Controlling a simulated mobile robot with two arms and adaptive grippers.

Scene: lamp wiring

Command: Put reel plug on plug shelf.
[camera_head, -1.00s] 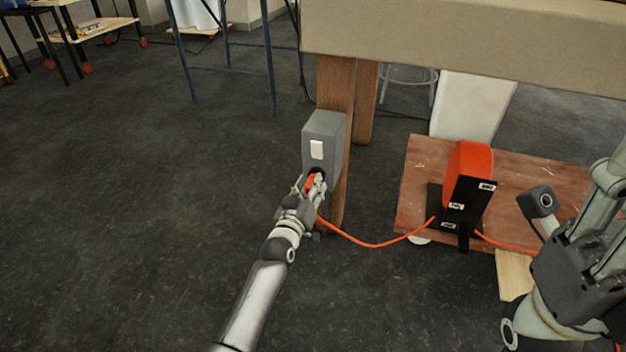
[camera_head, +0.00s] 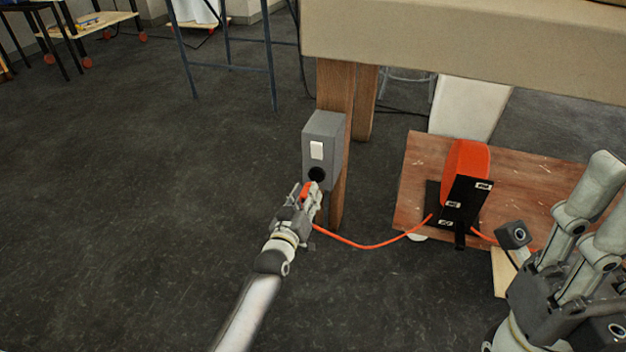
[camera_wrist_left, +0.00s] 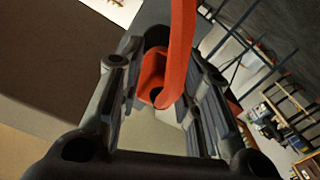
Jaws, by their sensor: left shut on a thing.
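The orange reel plug (camera_head: 305,190) is held in my left gripper (camera_head: 311,193), just below and in front of a grey socket box. In the left wrist view the plug (camera_wrist_left: 157,78) sits between the two black fingers of the left gripper (camera_wrist_left: 165,90), with its orange cable rising past them. The box's round dark socket (camera_head: 317,175) is uncovered and the plug is apart from it. The orange cable reel (camera_head: 465,172) stands at the right with the cable running to the plug. I cannot make out a plug shelf.
The grey box (camera_head: 322,133), with a white switch, is on the wooden table leg (camera_head: 337,95). The beige tabletop (camera_head: 460,45) overhangs at the upper right. The reel stands on a reddish wooden board (camera_head: 540,180). The floor (camera_head: 150,210) at left is clear.

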